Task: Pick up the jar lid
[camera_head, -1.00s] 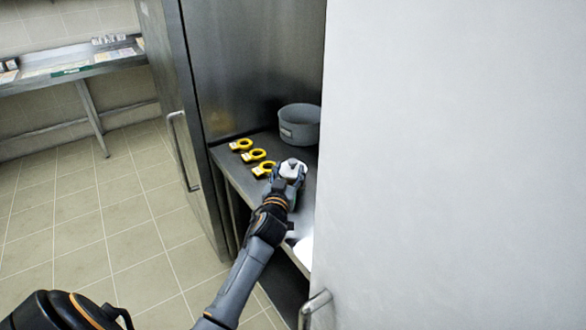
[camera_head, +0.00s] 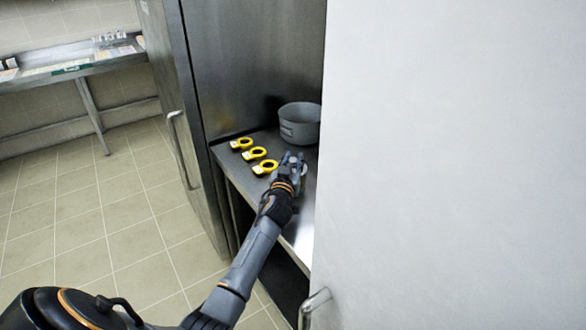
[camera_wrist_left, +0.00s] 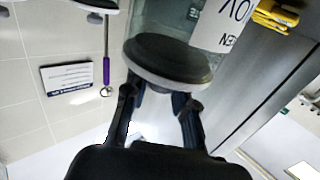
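In the left wrist view a dark, round lid (camera_wrist_left: 168,62) sits at the end of a clear jar (camera_wrist_left: 175,18) with a white printed label (camera_wrist_left: 222,22). My left gripper (camera_wrist_left: 160,98) has its two fingers apart, right at the lid. I cannot tell whether they touch it. In the head view my left gripper (camera_head: 290,163) is over the metal shelf, beside the row of yellow rings. The arm and gripper largely hide the jar and lid there. My right gripper is not in view.
Several yellow ring-shaped items (camera_head: 257,153) lie along the shelf's left edge. A grey pot (camera_head: 299,123) stands at the back of the metal shelf (camera_head: 262,141). A large pale panel (camera_head: 450,160) blocks the right side. Tiled floor lies open at left.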

